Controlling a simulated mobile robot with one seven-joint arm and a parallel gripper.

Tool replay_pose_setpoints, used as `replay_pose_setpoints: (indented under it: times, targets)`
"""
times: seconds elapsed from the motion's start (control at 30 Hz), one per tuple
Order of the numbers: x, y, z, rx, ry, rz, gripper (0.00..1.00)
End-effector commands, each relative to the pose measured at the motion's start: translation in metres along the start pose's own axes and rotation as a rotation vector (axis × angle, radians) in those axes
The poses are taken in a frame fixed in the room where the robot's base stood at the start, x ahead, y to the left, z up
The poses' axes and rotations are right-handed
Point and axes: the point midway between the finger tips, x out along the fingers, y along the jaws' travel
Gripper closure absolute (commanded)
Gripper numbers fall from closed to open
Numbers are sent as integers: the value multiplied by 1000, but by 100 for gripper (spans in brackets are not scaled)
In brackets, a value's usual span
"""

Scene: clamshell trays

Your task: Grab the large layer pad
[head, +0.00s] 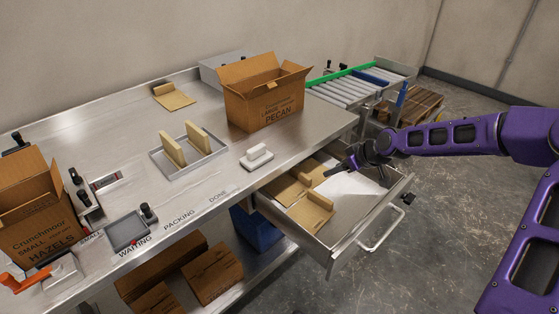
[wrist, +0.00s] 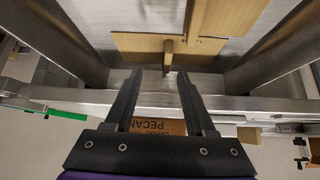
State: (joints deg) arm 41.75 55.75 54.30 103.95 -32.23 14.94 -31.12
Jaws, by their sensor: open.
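Tan layer pads with raised grip tabs lie in the open drawer (head: 333,250). One pad (head: 312,212) lies toward the drawer's front; another pad (head: 284,189) lies behind it, toward the counter. I cannot tell for sure which is the large one. My gripper (head: 333,170) is over the drawer's back part, open and empty. In the wrist view, my gripper (wrist: 160,74) has its two fingers spread, with a pad's upright tab (wrist: 168,52) just beyond the fingertips and roughly between them. Contact cannot be told. Part of the drawer's contents is hidden by my gripper.
The drawer walls stand close around.

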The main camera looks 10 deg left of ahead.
Motion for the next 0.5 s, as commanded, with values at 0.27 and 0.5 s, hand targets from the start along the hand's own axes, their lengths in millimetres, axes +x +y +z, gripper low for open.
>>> replay_pose_setpoints:
  times: [0.27,0.5]
  targets:
    - [-15,-3,-10,-49,92,-31,45]
    - [31,-6,-14,-51,93,-34,45]
